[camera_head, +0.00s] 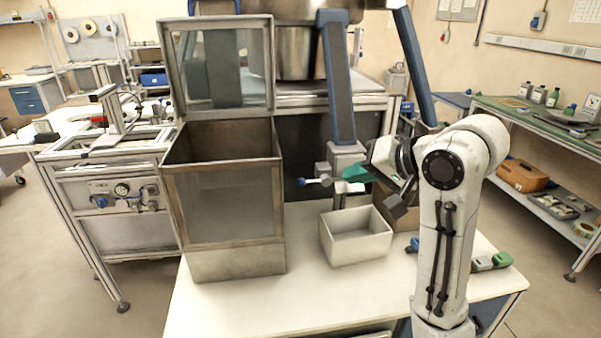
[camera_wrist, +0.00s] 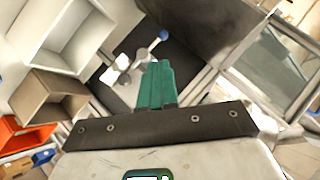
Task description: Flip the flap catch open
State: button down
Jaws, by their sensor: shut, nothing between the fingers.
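A small metal catch (camera_head: 322,169) with a lever ending in a blue ball (camera_head: 301,182) sits by the foot of a grey and blue upright post. In the wrist view the catch (camera_wrist: 122,65) and the blue ball (camera_wrist: 163,34) lie just beyond the fingertips. My gripper (camera_head: 350,177) has green fingers, is shut and empty, and points left at the catch. Its fingers also show in the wrist view (camera_wrist: 155,72). A small gap seems to part the fingers from the catch; contact cannot be told. The lever slants away from the catch body.
A tall bin with a raised framed lid (camera_head: 222,225) stands left on the white table (camera_head: 300,303). An open cream box (camera_head: 357,250) stands below my gripper. Green and grey pieces (camera_head: 492,262) lie at the right edge. The front of the table is clear.

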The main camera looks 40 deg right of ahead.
aim_at(304, 182)
jog(key=shift+w+d+r, duration=0.1)
jog(key=shift+d+r, duration=0.05)
jog(key=shift+r, duration=0.2)
jog(key=x, duration=1.4)
